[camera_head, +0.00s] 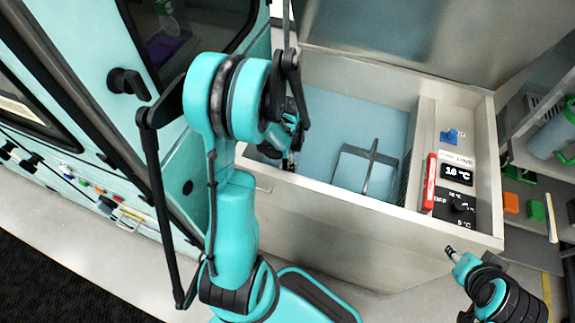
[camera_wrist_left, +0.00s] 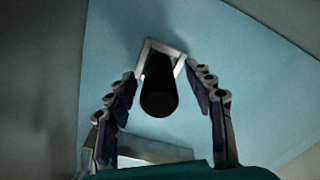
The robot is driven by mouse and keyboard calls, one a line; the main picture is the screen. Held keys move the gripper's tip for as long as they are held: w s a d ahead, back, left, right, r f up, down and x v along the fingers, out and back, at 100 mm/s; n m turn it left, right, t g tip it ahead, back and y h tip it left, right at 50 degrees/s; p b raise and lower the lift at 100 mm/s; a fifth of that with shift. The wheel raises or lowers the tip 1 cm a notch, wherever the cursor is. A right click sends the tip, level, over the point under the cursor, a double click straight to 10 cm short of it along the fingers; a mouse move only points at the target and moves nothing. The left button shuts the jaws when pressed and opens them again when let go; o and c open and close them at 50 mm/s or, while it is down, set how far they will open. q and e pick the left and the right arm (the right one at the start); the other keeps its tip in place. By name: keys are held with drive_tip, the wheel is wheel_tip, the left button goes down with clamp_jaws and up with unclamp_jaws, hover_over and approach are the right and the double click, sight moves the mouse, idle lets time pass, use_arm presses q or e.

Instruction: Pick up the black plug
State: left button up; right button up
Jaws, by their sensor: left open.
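The black plug (camera_wrist_left: 158,90) is a dark upright cylinder in the left wrist view. It stands in front of a pale square metal frame (camera_wrist_left: 150,47) on the blue floor of the bath. My left gripper (camera_wrist_left: 158,76) is open, with one finger on each side of the plug; I cannot tell whether either touches it. In the head view my left gripper (camera_head: 290,150) is down inside the left part of the metal bath (camera_head: 345,75), and the plug is hidden there. The tip of my right arm (camera_head: 458,258) shows at the lower right, outside the bath; its jaws are too small to read.
The bath's right edge carries a red object (camera_head: 429,182), a blue knob (camera_head: 450,136), a temperature display (camera_head: 457,175) and a black dial (camera_head: 462,207). Shelves with coloured blocks stand at the right.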

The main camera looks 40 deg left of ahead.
use_arm(q)
clamp_jaws()
drive_tip(key=shift+r, duration=0.1)
drive_tip(key=shift+r+p, duration=0.3)
drive_tip(key=shift+r, duration=0.25)
drive_tip(key=r, duration=0.1)
drive_tip(key=r+p, duration=0.1)
drive_tip(key=d+r+p, duration=0.1)
drive_tip(key=shift+w+r, duration=0.3)
drive_tip(key=shift+r, duration=0.1)
drive_tip(key=w+d+r+p, duration=0.2)
drive_tip(key=w+d+r, duration=0.3)
drive_tip(key=d, duration=0.4)
drive_tip(key=shift+w+r+p, duration=0.15)
drive_tip(key=shift+r+p, duration=0.25)
drive_tip(key=shift+r, duration=0.1)
